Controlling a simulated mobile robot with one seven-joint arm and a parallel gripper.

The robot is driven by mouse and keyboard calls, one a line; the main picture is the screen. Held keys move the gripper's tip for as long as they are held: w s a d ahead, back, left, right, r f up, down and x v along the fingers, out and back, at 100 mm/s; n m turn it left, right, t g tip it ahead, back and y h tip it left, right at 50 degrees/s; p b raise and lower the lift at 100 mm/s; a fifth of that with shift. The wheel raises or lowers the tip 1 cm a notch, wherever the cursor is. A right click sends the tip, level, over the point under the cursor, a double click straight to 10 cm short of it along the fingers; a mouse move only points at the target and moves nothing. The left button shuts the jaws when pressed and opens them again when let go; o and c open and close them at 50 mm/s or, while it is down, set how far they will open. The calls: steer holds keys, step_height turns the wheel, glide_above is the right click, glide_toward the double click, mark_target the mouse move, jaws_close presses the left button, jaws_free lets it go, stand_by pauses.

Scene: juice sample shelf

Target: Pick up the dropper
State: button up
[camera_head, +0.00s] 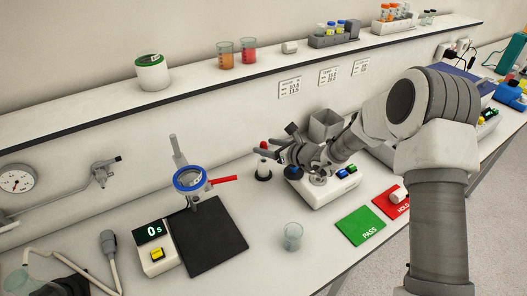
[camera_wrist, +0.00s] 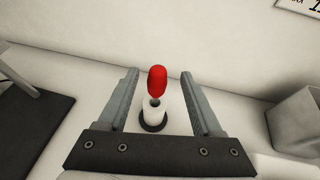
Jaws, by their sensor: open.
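The dropper has a red bulb (camera_wrist: 157,79) that stands upright in a small white holder (camera_wrist: 155,110) with a black base (camera_wrist: 154,124). In the head view the red bulb (camera_head: 263,145) shows just at the tips of my gripper (camera_head: 270,147). In the wrist view my gripper (camera_wrist: 160,95) is open, with one finger on each side of the dropper and gaps between. The dropper's lower part is hidden inside the holder.
A clear beaker (camera_head: 292,236) stands in front. The wall is close behind.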

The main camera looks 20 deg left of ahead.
steer(key=shift+p+x, duration=0.65)
steer(key=shift+x, duration=1.95)
steer(key=shift+s+f, duration=0.1)
steer(key=shift+s, duration=0.05)
steer(key=c, duration=0.9)
